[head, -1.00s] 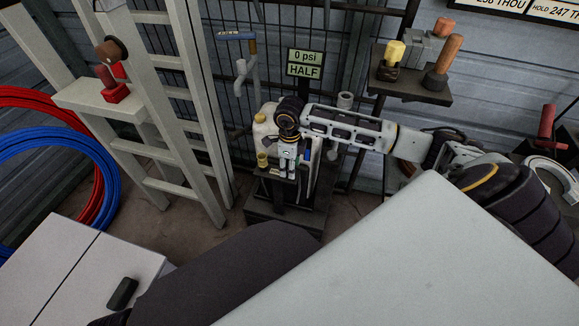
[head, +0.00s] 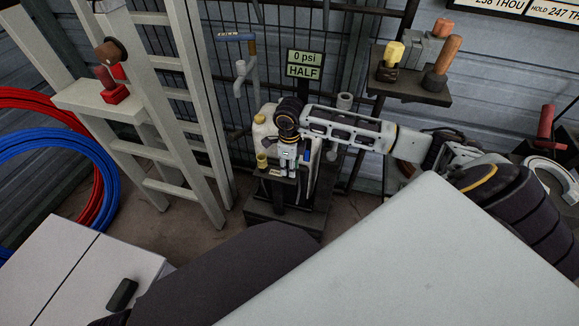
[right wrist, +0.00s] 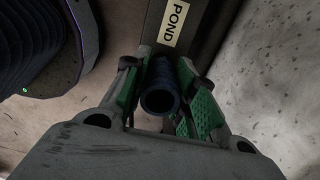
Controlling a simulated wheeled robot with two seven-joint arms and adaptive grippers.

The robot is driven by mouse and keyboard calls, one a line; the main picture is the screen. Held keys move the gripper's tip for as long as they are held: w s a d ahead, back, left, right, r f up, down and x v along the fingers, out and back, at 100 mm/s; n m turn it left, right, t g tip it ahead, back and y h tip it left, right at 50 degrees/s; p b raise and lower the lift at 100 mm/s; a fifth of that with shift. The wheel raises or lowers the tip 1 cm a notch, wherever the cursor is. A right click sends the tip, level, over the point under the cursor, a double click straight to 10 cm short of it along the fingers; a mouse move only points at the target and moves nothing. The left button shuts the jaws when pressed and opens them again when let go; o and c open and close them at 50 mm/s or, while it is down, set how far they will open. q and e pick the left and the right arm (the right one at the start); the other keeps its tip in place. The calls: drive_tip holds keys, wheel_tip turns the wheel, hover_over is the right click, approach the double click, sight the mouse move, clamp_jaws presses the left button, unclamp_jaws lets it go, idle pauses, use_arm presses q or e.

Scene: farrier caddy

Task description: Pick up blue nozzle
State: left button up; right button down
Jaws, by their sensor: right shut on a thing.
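The blue nozzle (right wrist: 160,88) shows in the right wrist view as a dark blue tube with its round open end toward the camera. It sits between the green-padded fingers of my right gripper (right wrist: 158,95), which is shut on it. In the head view my right gripper (head: 288,168) points down over a small dark stand in front of a white container. The nozzle cannot be made out in the head view, where the gripper and wrist hide it. My left gripper is not in view.
A dark block with a "POND" label (right wrist: 177,22) lies just beyond the fingers. A white container (head: 263,133) stands behind the gripper. A pale ladder (head: 185,110) and blue hose coil (head: 60,145) are left. A shelf (head: 410,88) holds tools at upper right.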

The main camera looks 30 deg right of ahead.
drive_tip(key=shift+r+p, duration=0.7)
drive_tip(key=shift+r, duration=0.4)
idle(0.6)
drive_tip(key=shift+r+p, duration=1.5)
drive_tip(key=shift+r, duration=0.9)
